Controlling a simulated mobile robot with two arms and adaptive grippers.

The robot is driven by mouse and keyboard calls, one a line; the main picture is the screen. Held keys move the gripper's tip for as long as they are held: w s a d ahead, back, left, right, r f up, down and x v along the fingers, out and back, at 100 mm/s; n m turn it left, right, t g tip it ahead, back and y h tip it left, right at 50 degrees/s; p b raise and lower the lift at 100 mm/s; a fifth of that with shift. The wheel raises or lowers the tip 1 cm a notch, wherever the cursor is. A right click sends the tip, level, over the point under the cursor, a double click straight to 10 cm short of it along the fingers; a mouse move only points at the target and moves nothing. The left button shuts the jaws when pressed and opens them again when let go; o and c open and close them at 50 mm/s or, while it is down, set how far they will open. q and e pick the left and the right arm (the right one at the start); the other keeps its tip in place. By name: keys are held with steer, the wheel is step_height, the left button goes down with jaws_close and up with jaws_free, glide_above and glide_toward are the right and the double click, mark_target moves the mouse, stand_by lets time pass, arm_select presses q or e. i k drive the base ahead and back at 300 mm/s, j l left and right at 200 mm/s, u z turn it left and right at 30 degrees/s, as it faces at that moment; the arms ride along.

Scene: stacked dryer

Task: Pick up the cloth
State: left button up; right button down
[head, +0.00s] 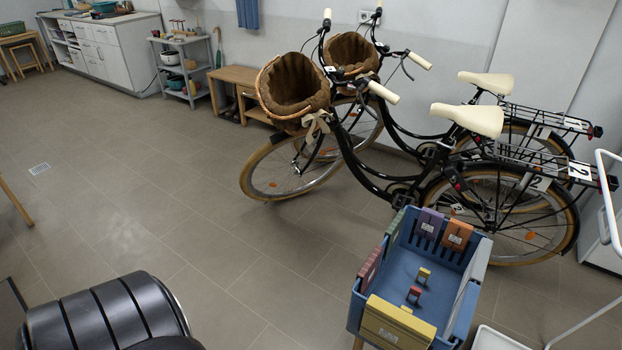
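A blue piece of fabric (247,13) hangs against the back wall at the top of the head view. Its upper part is cut off by the picture edge, and I cannot tell for sure that it is the cloth. A small beige strip of fabric (315,124) is tied at the front of the nearer bicycle, below its basket. No other cloth shows. Neither of my grippers is in the head view.
Two black bicycles (375,185) with wicker baskets stand at the right. A blue bin (400,262) with small blocks stands before them. A black ribbed seat-like thing (105,315) is at lower left. Shelves (182,68) stand behind. The tiled floor at left centre is clear.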

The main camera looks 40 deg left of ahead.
mark_target(368, 271)
steer(key=u, duration=0.9)
steer(key=i+j, duration=0.1)
steer(key=j, duration=0.4)
